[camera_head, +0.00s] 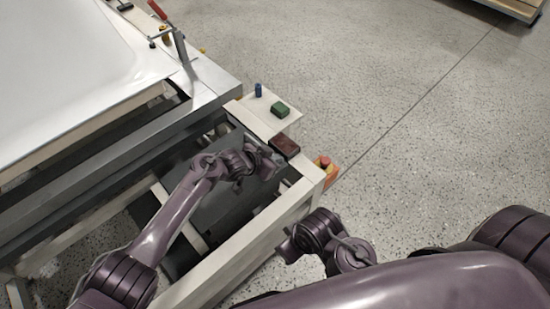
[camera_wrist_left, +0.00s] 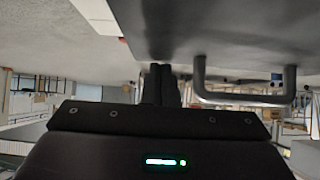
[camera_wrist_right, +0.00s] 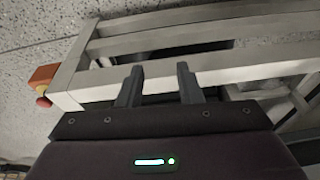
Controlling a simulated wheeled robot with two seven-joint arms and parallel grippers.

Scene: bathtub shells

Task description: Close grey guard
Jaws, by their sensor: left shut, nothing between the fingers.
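The grey guard (camera_head: 222,205) is a dark grey panel inside the pale frame in the head view. In the left wrist view, the guard (camera_wrist_left: 210,28) fills the top, and a U-shaped metal handle (camera_wrist_left: 245,101) hangs from it. My left gripper (camera_head: 268,166) is over the frame's right part, near the guard. In its wrist view its fingers (camera_wrist_left: 160,82) are shut with nothing between them, just left of the handle. My right gripper (camera_wrist_right: 158,82) is open and empty, its fingers in front of the pale frame's rail. Whether the left fingers touch the guard cannot be told.
The pale frame (camera_head: 238,247) surrounds the guard, with a red and orange button box (camera_head: 327,168) at its corner. A brown block (camera_head: 285,146), green block (camera_head: 280,109) and blue item (camera_head: 258,90) sit on the ledge. A white tub shell (camera_head: 80,55) stands left.

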